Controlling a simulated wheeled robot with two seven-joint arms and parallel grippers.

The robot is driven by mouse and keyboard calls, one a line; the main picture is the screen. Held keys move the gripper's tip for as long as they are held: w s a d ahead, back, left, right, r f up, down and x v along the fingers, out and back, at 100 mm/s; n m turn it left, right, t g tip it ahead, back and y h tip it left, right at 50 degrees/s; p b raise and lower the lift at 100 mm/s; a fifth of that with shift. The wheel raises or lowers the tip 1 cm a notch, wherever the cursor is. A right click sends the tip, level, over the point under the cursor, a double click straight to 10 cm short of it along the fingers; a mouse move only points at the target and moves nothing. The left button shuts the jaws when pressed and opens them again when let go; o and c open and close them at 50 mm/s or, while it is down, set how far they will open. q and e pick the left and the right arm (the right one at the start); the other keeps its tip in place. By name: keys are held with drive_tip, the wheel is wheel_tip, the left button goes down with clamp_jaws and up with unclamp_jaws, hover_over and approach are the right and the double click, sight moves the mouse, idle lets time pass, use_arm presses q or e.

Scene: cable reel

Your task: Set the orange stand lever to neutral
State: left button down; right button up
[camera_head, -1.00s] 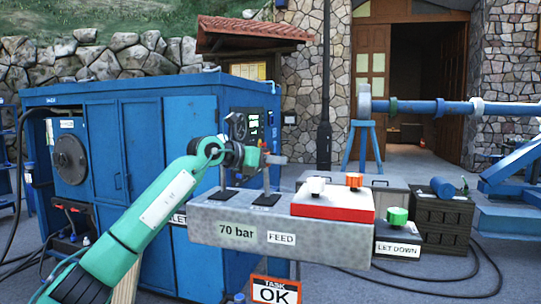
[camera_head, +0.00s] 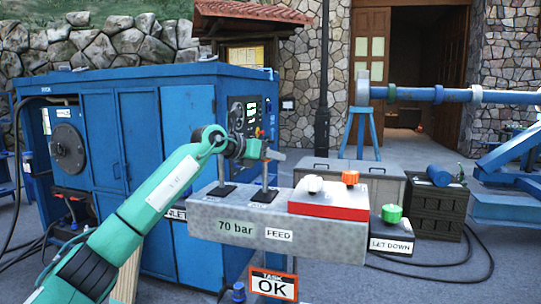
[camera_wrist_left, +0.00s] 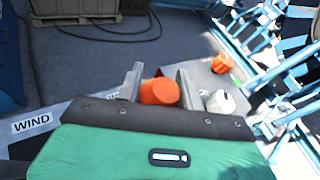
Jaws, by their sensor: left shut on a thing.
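The orange stand lever shows its round orange knob (camera_wrist_left: 160,92) between my left gripper's fingers in the left wrist view. My left gripper (camera_wrist_left: 160,84) is shut on this knob. In the head view the left gripper (camera_head: 272,155) is at the top of the right-hand of two upright lever posts on the grey control console (camera_head: 205,225). The gripper hides the knob there. The lever looks close to upright, but its exact angle is hard to tell. My right gripper is in neither current view.
A red box (camera_head: 330,212) on the console has a white knob (camera_head: 314,183) and an orange knob (camera_head: 350,176), close right of the gripper. A green button (camera_head: 391,213) tops the LET DOWN box. A blue cabinet (camera_head: 135,130) stands behind my arm.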

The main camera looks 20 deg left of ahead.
use_arm(q)
drive_tip(key=c, duration=0.9)
unclamp_jaws()
drive_tip(key=shift+s+a, duration=0.25)
drive_tip(key=b+v, duration=0.1)
drive_tip(key=v, duration=0.2)
drive_tip(key=shift+w, duration=0.1)
drive_tip(key=b+v, duration=0.1)
drive_tip(key=v, duration=0.9)
drive_tip(key=shift+b, duration=0.4)
use_arm(e)
drive_tip(key=w+a+r, duration=0.2)
drive_tip(key=w+r, duration=0.1)
drive_tip(key=w, duration=0.2)
drive_tip(key=shift+w+r, duration=0.35)
drive_tip(key=shift+w, duration=0.05)
drive_tip(key=shift+s, duration=0.1)
